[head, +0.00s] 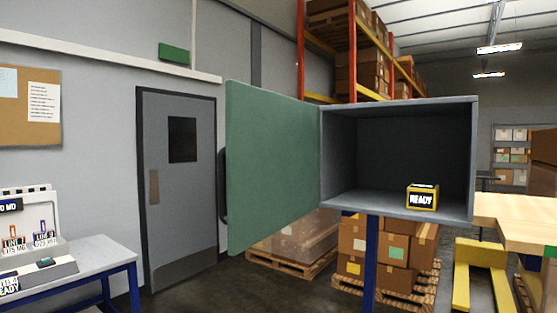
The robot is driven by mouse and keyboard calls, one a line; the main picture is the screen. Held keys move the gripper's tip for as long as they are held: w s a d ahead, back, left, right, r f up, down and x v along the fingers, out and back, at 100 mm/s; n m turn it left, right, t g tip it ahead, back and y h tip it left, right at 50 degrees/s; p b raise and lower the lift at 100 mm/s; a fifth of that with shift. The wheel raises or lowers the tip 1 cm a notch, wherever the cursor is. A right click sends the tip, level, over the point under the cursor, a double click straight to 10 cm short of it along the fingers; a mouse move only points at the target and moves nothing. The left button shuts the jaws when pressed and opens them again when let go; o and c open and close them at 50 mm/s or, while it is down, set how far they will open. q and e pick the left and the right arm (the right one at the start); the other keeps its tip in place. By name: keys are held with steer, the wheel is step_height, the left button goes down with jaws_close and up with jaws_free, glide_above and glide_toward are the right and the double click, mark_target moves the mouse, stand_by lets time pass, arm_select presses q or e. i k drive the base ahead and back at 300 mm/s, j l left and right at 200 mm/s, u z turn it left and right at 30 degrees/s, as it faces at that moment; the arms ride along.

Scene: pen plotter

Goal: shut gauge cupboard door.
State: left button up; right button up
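The gauge cupboard (400,102) is a grey open-fronted box on a blue post, right of the middle in the head view. Its green door (272,165) stands wide open, swung out to the left from the cupboard's left edge. A small yellow and black block marked READY (421,198) sits on the cupboard floor towards the right. A dark rounded shape (222,187) shows partly behind the door's left edge; I cannot tell what it is. Neither of my grippers is in view.
A workbench (98,253) with a white plotter-like device (35,245) stands at lower left. A wooden tabletop (520,218) lies right of the cupboard. Pallets of boxes (388,245) stand behind the post. A grey room door (181,230) is at the back left.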

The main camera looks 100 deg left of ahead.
mark_target(268, 166)
steer(key=k+j, duration=0.15)
steer(key=k, duration=0.3)
steer(key=k+j, duration=0.15)
steer(key=k, duration=0.3)
steer(key=k+j+u, duration=0.2)
steer(key=k, duration=0.2)
steer(key=k+j+u, duration=0.2)
steer(key=k, duration=0.15)
steer(key=i+j+u, duration=0.15)
steer(key=u, duration=0.25)
steer(key=i+j+u, duration=0.1)
steer(key=u, duration=0.3)
steer(key=i+u, duration=0.2)
steer(key=u, duration=0.2)
steer(key=k+l, duration=0.25)
steer(key=l, duration=0.2)
steer(key=k+l, duration=0.1)
steer(key=l, duration=0.2)
steer(key=k+l, duration=0.1)
steer(key=l, duration=1.1)
steer(key=i+j, duration=0.15)
steer(key=j, duration=0.15)
steer(key=i+j, duration=0.1)
steer(key=j, duration=0.15)
steer(key=j+u, duration=0.05)
